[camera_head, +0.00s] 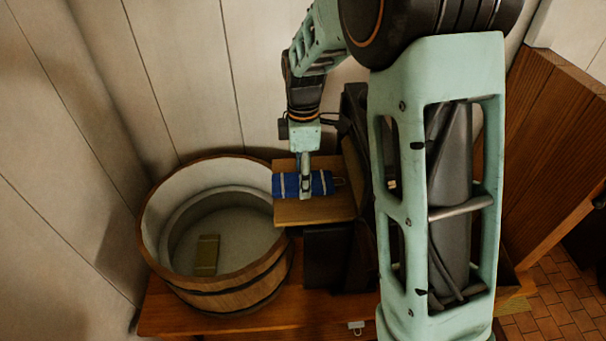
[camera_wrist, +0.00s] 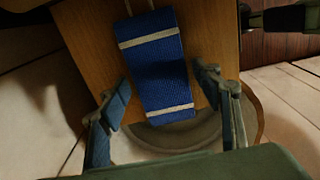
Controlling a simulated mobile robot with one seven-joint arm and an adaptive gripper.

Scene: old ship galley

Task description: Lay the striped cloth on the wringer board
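The striped cloth (camera_head: 321,183) is a folded blue bundle with pale stripes. It lies flat on the wooden wringer board (camera_head: 318,211), with a pale loop at one end. In the wrist view the cloth (camera_wrist: 158,72) rests on the board (camera_wrist: 88,40), its near end close to the board's edge. My gripper (camera_head: 305,194) is directly over the cloth. In the wrist view its two fingers (camera_wrist: 164,82) are spread on either side of the cloth, with gaps between them and it. It holds nothing.
A round wooden tub (camera_head: 223,292) stands left of the board, with a yellowish block (camera_head: 207,255) inside. The dark wringer frame (camera_head: 354,125) rises at the board's right. A plank wall (camera_head: 185,80) is close behind. A wooden panel (camera_head: 545,150) stands at the right.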

